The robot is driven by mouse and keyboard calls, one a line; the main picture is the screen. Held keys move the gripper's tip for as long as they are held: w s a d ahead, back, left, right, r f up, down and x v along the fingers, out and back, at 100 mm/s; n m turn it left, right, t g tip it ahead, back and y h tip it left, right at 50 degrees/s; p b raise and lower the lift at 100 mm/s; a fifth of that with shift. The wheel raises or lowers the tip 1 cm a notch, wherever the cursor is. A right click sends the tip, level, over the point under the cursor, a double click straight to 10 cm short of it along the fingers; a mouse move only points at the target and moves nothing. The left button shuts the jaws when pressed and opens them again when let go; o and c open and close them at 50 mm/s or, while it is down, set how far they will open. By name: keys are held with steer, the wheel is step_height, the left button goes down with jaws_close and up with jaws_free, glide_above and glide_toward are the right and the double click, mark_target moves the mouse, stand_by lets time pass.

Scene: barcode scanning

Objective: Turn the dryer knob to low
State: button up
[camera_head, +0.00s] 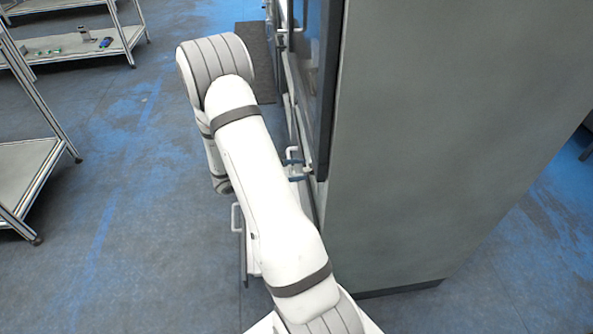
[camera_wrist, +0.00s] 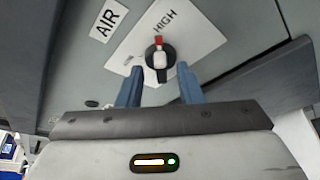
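The dryer knob (camera_wrist: 160,58) is in the wrist view, a dark round knob with a pale middle and a red tip. The red tip is at its upper end, toward the word HIGH, on a white label plate (camera_wrist: 190,40). My gripper (camera_wrist: 158,72) is open, with one blue-grey finger on each side below the knob. I cannot tell whether either finger touches it. No LOW marking is readable. In the head view, my gripper (camera_head: 295,168) shows by the front of the large grey cabinet (camera_head: 440,140), partly hidden behind my white arm.
Metal shelving (camera_head: 75,45) stands at the far left of the head view, with small items on a shelf. A dark mat (camera_head: 258,55) lies beside the cabinet.

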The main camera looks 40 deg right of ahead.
steer(key=shift+c, duration=0.2)
jaws_close()
steer(key=shift+a, duration=0.1)
